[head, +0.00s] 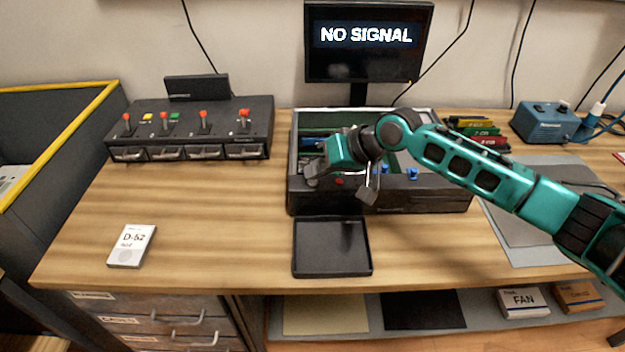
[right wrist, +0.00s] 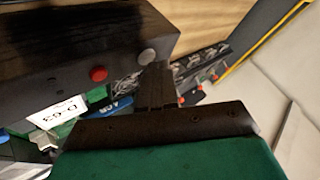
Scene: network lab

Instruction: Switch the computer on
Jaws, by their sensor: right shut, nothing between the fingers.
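The computer is an open black case (head: 430,195) in the middle of the bench, with parts and coloured boards inside. Its front panel has a red button (head: 339,181), which shows in the right wrist view (right wrist: 98,73) beside a grey round button (right wrist: 147,56). The monitor (head: 368,36) behind reads "NO SIGNAL". My right gripper (head: 312,176) is shut and empty at the case's front left corner. In the right wrist view its fingertips (right wrist: 156,68) are close beside the grey button; I cannot tell whether they touch. My left gripper is out of view.
An empty black tray (head: 332,270) lies before the case. A switch box (head: 190,125) with red levers stands left, a D-52 card (head: 132,246) in front. A blue device (head: 543,122) and grey mat (head: 530,235) are right. The bench's front left is mostly clear.

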